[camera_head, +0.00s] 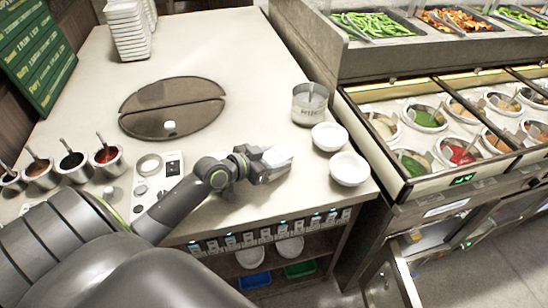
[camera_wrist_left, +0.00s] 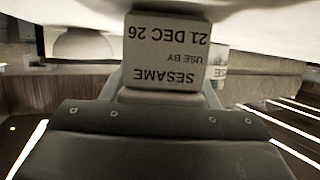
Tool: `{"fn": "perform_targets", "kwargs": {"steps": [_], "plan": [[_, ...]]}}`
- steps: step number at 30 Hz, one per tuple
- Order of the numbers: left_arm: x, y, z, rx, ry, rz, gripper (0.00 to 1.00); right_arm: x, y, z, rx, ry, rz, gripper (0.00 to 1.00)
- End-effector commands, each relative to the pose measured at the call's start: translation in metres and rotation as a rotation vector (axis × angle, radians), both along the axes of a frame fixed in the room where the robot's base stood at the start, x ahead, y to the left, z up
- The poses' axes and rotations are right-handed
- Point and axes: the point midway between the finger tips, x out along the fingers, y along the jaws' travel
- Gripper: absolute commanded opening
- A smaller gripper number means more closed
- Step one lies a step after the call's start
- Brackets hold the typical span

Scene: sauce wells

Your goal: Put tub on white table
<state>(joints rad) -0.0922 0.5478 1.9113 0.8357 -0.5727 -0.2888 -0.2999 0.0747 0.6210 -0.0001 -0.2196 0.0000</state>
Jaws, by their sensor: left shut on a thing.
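My left gripper (camera_head: 268,166) is shut on a tub, over the front right part of the white table (camera_head: 260,60). The tub's pale top (camera_head: 278,155) shows at the fingertips in the head view. In the left wrist view the tub (camera_wrist_left: 165,55) fills the space between the fingers, its label upside down and reading SESAME, use by 21 DEC 26. I cannot tell whether the tub touches the table. My right gripper is not in view.
Two white bowls (camera_head: 348,168) and a clear labelled container (camera_head: 310,104) stand right of the gripper. A dark round lid (camera_head: 172,108) lies behind. Several sauce pots (camera_head: 107,160) are at left. White stacked dishes (camera_head: 130,30) stand at the back. A sauce-well counter (camera_head: 440,130) is at right.

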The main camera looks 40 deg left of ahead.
Motion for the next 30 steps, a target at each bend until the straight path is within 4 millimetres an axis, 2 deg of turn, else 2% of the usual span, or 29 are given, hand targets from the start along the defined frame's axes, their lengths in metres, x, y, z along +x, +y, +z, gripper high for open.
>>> {"fn": "perform_targets", "kwargs": {"steps": [4,5,9,21,26,30], "plan": [[0.000,0.000,-0.003,0.000,-0.002,0.000,0.23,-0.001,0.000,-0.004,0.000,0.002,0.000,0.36],[0.000,0.000,-0.003,0.000,0.000,0.000,0.57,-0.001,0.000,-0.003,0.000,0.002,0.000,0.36],[0.000,0.000,-0.002,0.000,0.000,0.000,0.75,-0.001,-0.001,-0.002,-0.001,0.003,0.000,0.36],[-0.001,0.001,0.002,0.002,0.001,0.001,0.76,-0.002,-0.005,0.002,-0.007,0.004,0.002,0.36],[-0.023,0.009,0.008,0.006,0.002,-0.001,0.76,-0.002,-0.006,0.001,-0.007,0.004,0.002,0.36],[-0.049,0.017,0.018,0.008,0.004,-0.001,0.76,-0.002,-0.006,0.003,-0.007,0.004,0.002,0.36]]}}
